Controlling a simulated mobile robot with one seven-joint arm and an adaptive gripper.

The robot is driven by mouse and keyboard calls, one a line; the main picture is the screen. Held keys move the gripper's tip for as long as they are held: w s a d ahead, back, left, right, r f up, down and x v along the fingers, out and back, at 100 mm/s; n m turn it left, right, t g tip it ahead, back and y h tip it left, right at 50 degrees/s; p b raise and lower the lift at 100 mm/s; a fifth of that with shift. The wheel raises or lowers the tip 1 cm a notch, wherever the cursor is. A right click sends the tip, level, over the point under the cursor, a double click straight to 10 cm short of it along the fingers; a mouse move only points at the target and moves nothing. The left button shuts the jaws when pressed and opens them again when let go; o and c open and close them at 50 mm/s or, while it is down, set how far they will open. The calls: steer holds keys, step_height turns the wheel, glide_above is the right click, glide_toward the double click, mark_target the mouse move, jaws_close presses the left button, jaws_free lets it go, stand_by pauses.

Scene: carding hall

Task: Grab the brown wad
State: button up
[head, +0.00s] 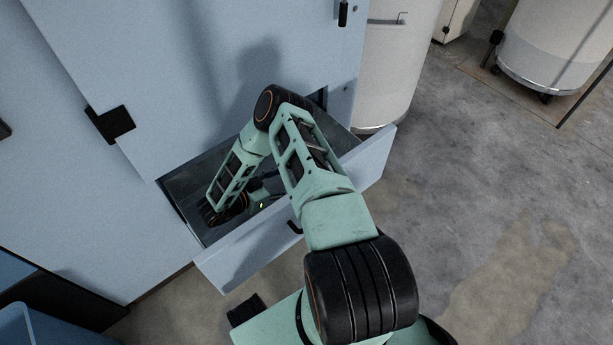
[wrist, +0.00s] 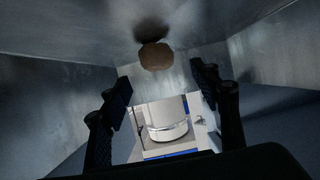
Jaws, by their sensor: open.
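The brown wad (wrist: 155,57) is a small rounded lump in the upper middle of the wrist view, against a grey metal surface inside the drawer. My gripper (wrist: 160,92) is open, with one dark finger on each side of the picture. The wad shows beyond the fingertips, roughly centred between them, and nothing is between the fingers. In the head view my arm bends down into the open drawer (head: 237,258), and the wad cannot be made out there.
The drawer is pulled out of a pale blue cabinet (head: 110,190), and its walls stand close around my gripper. A white drum (head: 395,60) stands beside the cabinet. Another drum (head: 550,45) stands at the upper right. The concrete floor to the right is clear.

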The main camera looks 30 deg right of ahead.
steer(key=x, duration=0.3)
steer(key=shift+d+f+b, duration=0.1)
steer(key=shift+d+b, duration=0.05)
steer(key=shift+b, duration=0.2)
steer(key=x, duration=0.1)
steer(key=b+x, duration=0.1)
steer(key=x, duration=0.1)
steer(key=b+x, duration=0.1)
steer(key=shift+s+d, duration=0.2)
steer(key=shift+d, duration=0.1)
steer(key=shift+w+d+f, duration=0.1)
steer(key=shift+w+d, duration=0.05)
steer(key=shift+d, duration=0.2)
steer(key=c, duration=1)
